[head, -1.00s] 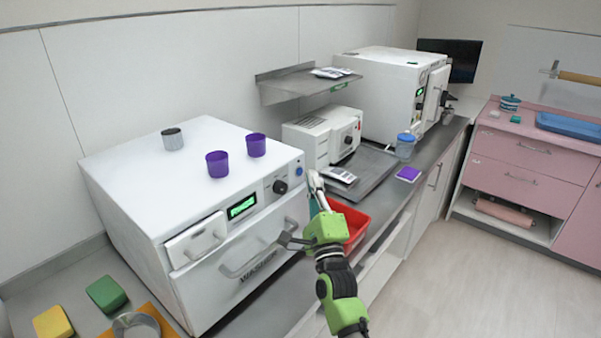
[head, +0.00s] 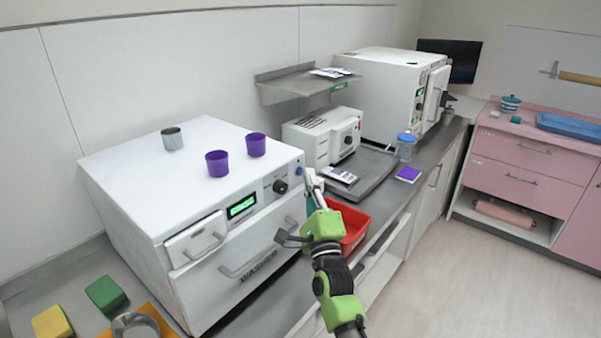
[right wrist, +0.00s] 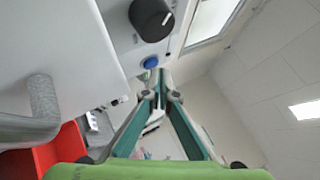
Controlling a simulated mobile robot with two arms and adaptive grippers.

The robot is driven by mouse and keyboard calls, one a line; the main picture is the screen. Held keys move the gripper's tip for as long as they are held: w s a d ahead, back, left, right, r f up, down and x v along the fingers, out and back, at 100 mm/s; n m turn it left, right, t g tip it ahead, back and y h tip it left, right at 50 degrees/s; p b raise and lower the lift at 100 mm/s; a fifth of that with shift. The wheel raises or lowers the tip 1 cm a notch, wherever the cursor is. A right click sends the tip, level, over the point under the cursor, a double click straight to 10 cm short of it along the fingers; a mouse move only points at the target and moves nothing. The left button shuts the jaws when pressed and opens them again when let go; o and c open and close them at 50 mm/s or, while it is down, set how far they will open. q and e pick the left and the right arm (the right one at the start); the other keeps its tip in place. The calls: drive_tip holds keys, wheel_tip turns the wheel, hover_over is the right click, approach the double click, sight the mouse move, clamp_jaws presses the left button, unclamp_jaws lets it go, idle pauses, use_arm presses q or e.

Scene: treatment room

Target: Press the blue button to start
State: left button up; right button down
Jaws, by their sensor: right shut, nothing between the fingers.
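The blue button (head: 299,171) is at the upper right corner of the front of the white washer (head: 216,268), beside a black knob (head: 280,187). The button also shows in the right wrist view (right wrist: 151,62), below the knob. My right gripper (head: 309,174) is shut and empty, with its fingertips very close to the button, at its right in the head view. In the right wrist view the fingertips (right wrist: 160,78) meet just below the button. I cannot tell whether they touch it. My left gripper is not in view.
A green-lit display (head: 241,206) is on the washer front. Two purple cups (head: 217,163) and a grey metal cup (head: 172,138) stand on its top. A red bin (head: 352,222) is behind my right gripper. A white device (head: 324,138) stands farther along the counter.

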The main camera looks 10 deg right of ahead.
drive_tip(key=shift+w+a, duration=0.25)
drive_tip(key=shift+w, duration=0.1)
idle(0.5)
drive_tip(key=shift+s, duration=0.1)
drive_tip(key=shift+s+d, duration=0.5)
drive_tip(key=shift+s, duration=0.1)
drive_tip(key=s+d+p, duration=0.1)
drive_tip(key=s, duration=0.1)
drive_tip(key=s+d+p, duration=0.1)
drive_tip(key=s+d, duration=0.1)
idle(0.6)
idle(0.4)
